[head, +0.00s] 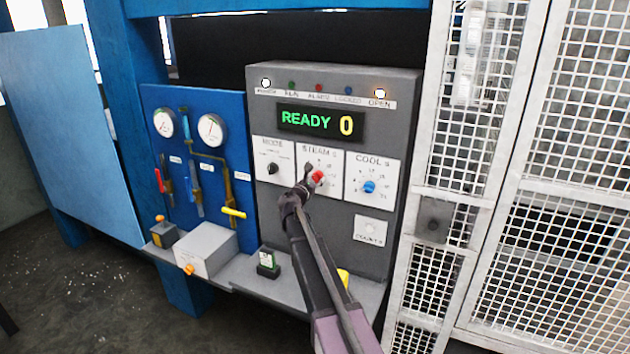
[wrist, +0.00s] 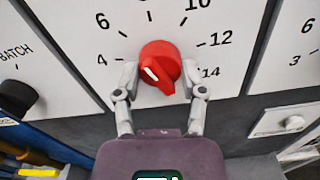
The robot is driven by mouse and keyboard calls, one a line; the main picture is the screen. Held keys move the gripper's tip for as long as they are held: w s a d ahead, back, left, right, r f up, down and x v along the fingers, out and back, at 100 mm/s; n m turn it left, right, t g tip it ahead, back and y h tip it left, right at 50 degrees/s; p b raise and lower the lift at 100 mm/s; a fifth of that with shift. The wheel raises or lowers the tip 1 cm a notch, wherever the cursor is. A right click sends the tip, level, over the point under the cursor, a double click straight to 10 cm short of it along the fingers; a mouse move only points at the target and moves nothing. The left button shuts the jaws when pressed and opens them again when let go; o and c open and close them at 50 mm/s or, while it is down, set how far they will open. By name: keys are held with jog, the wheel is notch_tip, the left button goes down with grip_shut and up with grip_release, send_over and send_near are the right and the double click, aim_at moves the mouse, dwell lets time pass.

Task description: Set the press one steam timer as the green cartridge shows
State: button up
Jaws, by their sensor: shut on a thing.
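The red STEAM knob (head: 318,178) sits on the white steam dial of the grey control panel. It also shows in the wrist view (wrist: 158,66), with numbers 4, 6, 10, 12 and 14 readable around it. My gripper (wrist: 159,80) is shut on this knob, one finger on each side. The knob has a short white mark left of its middle; I cannot tell exactly which number it points at.
The black MODE knob (head: 273,168) is left of the steam dial and the blue COOL knob (head: 369,186) right. The display (head: 320,122) reads READY 0; the OPEN lamp (head: 380,93) is lit. A white mesh guard (head: 470,235) stands close on the right.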

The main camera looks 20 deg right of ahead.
jog(key=shift+w+m, duration=0.1)
jog(key=shift+m, duration=1.9)
jog(key=o, duration=1.2)
jog(key=shift+c, duration=0.2)
jog(key=v, duration=1.2)
